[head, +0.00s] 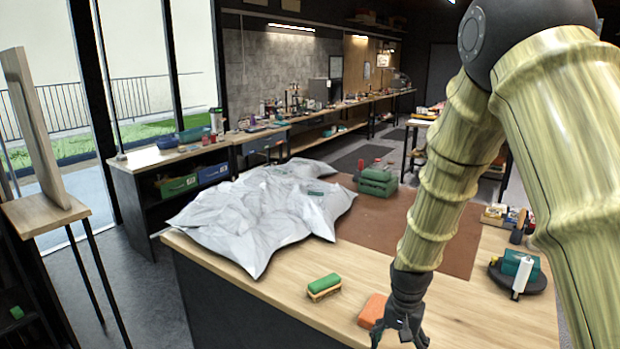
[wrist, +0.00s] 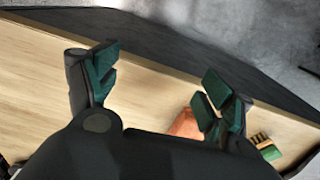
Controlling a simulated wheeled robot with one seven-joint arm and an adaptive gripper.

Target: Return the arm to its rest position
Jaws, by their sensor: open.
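My arm reaches down from the upper right of the head view, over the right part of the workbench (head: 470,312). My gripper (head: 400,338) hangs low over the front of the bench, beside an orange block (head: 372,311). The orange block also shows in the wrist view (wrist: 184,124), partly hidden behind the right finger. How high the fingertips are above the wood is hard to tell.
A green-topped brush (head: 324,286) lies left of the orange block. Crumpled grey-white sheeting (head: 262,215) covers the bench's left side. A brown mat (head: 400,228) lies behind, with a green box (head: 377,183) on it. A dark round tray (head: 520,278) holds bottles at right.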

